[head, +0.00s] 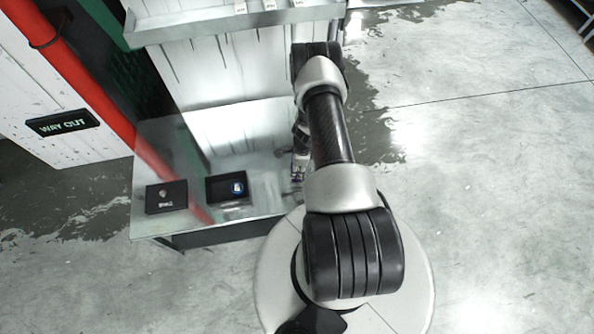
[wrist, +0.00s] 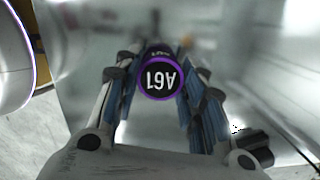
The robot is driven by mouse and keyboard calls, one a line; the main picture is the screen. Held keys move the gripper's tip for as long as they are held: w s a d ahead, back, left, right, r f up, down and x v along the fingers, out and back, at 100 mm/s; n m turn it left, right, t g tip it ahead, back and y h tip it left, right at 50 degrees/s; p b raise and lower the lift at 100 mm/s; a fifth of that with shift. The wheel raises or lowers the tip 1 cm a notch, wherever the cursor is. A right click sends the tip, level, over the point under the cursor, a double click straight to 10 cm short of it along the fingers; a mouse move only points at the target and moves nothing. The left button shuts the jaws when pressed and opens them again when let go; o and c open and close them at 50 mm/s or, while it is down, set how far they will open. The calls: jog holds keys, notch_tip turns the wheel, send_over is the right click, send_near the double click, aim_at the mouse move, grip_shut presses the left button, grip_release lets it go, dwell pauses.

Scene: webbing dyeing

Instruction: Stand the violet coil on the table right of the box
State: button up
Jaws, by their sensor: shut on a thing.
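The violet coil (wrist: 160,78) shows in the wrist view as a black disc with a violet rim and white upside-down lettering. My gripper (wrist: 163,88) is shut on it, with a blue-padded finger on each side. In the head view my gripper (head: 298,176) is at the right end of the metal table (head: 258,165), partly hidden by my arm. Whether the coil touches the table cannot be told. A black box (head: 213,196) with a blue round item in it is on the table, left of my gripper.
A second black box or tray (head: 166,197) with a small item is at the table's left. A red pipe (head: 75,75) slants down at the left. A metal shelf (head: 230,22) is above the table's back. Bare table lies between the box and my gripper.

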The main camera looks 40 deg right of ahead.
jog(key=shift+f, duration=0.95)
jog(key=shift+r, duration=0.1)
jog(key=o, duration=1)
